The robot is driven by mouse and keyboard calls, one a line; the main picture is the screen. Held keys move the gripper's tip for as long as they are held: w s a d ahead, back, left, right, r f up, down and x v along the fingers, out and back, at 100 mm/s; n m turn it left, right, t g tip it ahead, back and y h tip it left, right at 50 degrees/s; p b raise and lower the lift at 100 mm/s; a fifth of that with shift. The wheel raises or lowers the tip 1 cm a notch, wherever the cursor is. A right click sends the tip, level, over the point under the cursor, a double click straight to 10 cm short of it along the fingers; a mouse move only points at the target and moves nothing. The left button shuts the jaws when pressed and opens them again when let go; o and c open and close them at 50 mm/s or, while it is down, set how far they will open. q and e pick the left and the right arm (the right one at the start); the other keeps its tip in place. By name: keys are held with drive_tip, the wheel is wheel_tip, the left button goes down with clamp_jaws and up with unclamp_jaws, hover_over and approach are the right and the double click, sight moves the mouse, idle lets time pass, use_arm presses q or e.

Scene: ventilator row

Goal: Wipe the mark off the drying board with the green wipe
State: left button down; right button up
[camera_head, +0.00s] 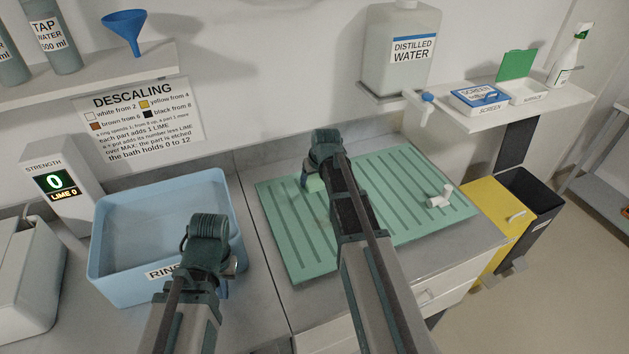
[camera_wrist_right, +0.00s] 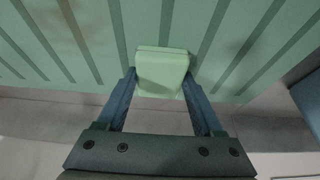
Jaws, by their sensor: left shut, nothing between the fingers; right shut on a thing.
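The green drying board (camera_head: 415,225) lies on the counter, ribbed with darker grooves. My right gripper (camera_head: 308,181) is over its left part, shut on the green wipe (camera_head: 316,186). The right wrist view shows the pale green wipe (camera_wrist_right: 162,72) between the blue fingertips (camera_wrist_right: 160,84), at the board (camera_wrist_right: 225,20); I cannot tell if it touches. A faint brownish mark (camera_head: 321,222) shows on the board beside my right arm, partly hidden by it. My left gripper (camera_head: 226,290) is shut and empty near the blue rinse tub's front right corner.
The blue rinse tub (camera_head: 105,265) stands left of the board. A white tap-like part (camera_head: 439,198) lies on the board's right side. A distilled water container (camera_head: 398,60) stands on a shelf behind. Yellow (camera_head: 497,222) and black (camera_head: 533,205) bins stand at right.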

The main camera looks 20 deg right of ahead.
sight(325, 190)
drive_tip(key=shift+w, duration=1.6)
drive_tip(key=shift+d+r, duration=0.1)
drive_tip(key=shift+d, duration=1.2)
drive_tip(key=shift+s+d, duration=0.1)
drive_tip(key=shift+s, duration=3.15)
drive_tip(key=shift+s, duration=0.1)
drive_tip(key=shift+s+f, duration=0.15)
drive_tip(key=shift+s, duration=0.65)
drive_tip(key=shift+s+f, duration=0.1)
drive_tip(key=shift+s, duration=0.7)
